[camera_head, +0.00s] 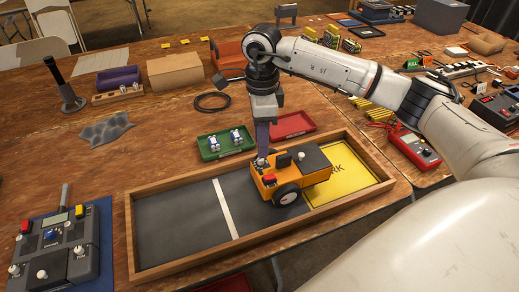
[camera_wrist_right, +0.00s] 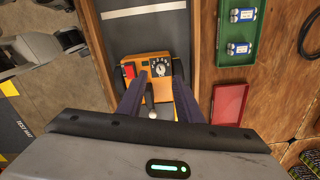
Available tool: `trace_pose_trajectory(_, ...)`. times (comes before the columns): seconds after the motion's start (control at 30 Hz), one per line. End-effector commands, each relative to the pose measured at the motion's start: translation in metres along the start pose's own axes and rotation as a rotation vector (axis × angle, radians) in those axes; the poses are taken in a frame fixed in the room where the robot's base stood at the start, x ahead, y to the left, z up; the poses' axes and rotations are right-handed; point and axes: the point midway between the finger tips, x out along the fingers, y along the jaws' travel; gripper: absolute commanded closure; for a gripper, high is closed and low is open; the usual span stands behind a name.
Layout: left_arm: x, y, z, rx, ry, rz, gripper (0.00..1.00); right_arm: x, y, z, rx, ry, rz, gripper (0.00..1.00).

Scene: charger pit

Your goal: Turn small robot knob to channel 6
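The small robot (camera_head: 300,178) is an orange block with black wheels, a red button and a black top, in the wooden tray's right half. In the right wrist view, its channel knob (camera_wrist_right: 160,67) sits on a dark dial with white marks, beside a red button (camera_wrist_right: 129,71). My right gripper (camera_head: 262,158) points down at the robot's left end. In the wrist view its two dark fingers (camera_wrist_right: 158,80) are apart, either side of the dial's near edge; contact with the knob cannot be told. The dial's setting is too small to read. My left gripper is not in view.
The wooden tray (camera_head: 190,267) has a dark floor, a white stripe and a yellow pad (camera_head: 345,183). Green (camera_head: 215,153) and red (camera_head: 292,125) trays stand behind it. A controller (camera_head: 60,255) is at left, a red multimeter (camera_head: 412,150) at right. Bare table lies left of centre.

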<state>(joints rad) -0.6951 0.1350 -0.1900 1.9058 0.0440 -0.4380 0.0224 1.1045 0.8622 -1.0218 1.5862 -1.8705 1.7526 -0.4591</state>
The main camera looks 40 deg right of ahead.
Motion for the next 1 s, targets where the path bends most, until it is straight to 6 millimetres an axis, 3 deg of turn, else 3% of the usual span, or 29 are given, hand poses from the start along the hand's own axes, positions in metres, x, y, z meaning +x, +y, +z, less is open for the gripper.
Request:
trace_pose_trajectory(0.1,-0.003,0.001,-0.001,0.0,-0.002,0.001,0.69,0.022,0.001,0.0,0.001,0.002,0.003,0.68)
trace_pose_trajectory(0.3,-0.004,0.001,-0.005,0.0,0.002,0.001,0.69,0.044,0.0,0.0,0.0,0.0,0.001,0.68)
trace_pose_trajectory(0.67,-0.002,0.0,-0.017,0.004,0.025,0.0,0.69,0.05,0.0,0.001,0.0,-0.002,0.0,0.68)
trace_pose_trajectory(0.87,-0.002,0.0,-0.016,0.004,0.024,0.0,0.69,0.049,0.0,0.001,0.0,-0.002,0.0,1.0)
trace_pose_trajectory(1.0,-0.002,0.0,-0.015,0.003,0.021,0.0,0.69,0.049,0.0,0.001,0.001,-0.002,0.0,1.0)
